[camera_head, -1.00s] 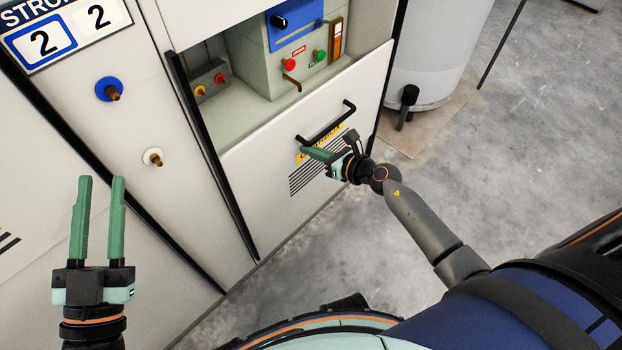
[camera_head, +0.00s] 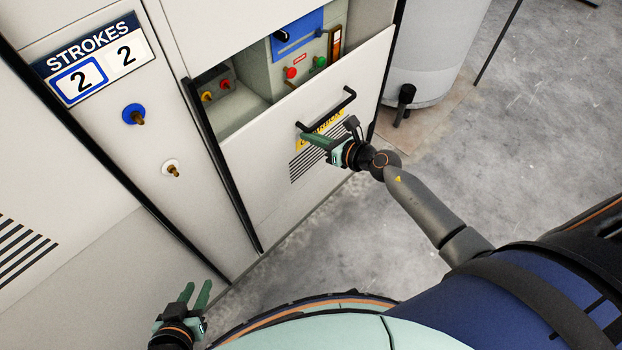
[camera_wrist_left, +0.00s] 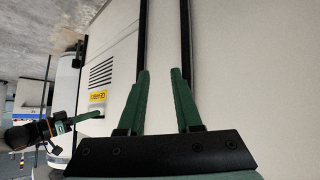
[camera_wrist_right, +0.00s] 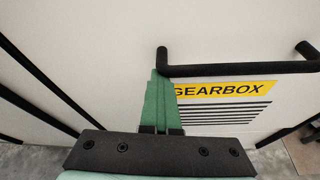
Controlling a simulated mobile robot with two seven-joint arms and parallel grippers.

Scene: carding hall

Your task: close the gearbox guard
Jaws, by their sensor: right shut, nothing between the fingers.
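The gearbox guard (camera_head: 290,130) is a pale panel with a black bar handle (camera_head: 328,108), a yellow GEARBOX label and dark vent slots. It stands part-way up its opening, with a gap above its top edge. My right gripper (camera_head: 306,134) is shut and empty, at the left end of the handle, just below the bar. In the right wrist view its fingertips (camera_wrist_right: 160,72) are at the handle's left end and seem to touch it. My left gripper (camera_head: 198,288) is open and empty, low near the machine's base; its spread fingers show in the left wrist view (camera_wrist_left: 160,72).
Above the guard the opening shows a red button (camera_head: 290,72), a green button (camera_head: 320,62) and a blue switch panel (camera_head: 297,28). Black rails flank the guard. A STROKES counter (camera_head: 100,58) is at left. A grey drum (camera_head: 435,50) stands at right, beside open floor.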

